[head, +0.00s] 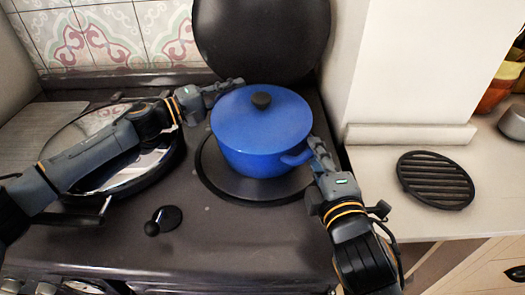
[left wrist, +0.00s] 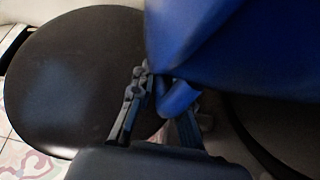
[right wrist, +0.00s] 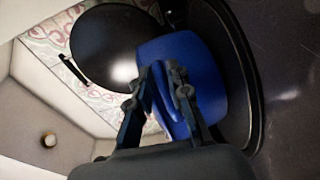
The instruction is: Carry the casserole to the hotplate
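The blue casserole (head: 260,133), with a blue lid and black knob, is upright over the round dark hotplate (head: 212,178) on the right of the stove. The hotplate's rim shows around its base; I cannot tell whether the base touches it. My left gripper (head: 225,90) is at the pot's back-left handle, and the left wrist view shows its fingers on either side of this blue handle (left wrist: 176,98). My right gripper (head: 318,152) is at the front-right handle (head: 297,158). In the right wrist view its fingers close around that handle, beside the blue pot wall (right wrist: 208,85).
A raised dark round cover (head: 262,40) stands behind the pot. A shiny closed cover (head: 120,165) lies on the left under my left arm. A small black knobbed piece (head: 163,220) is on the stovetop. A black slatted trivet (head: 435,180) lies on the right counter, beyond a white wall edge.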

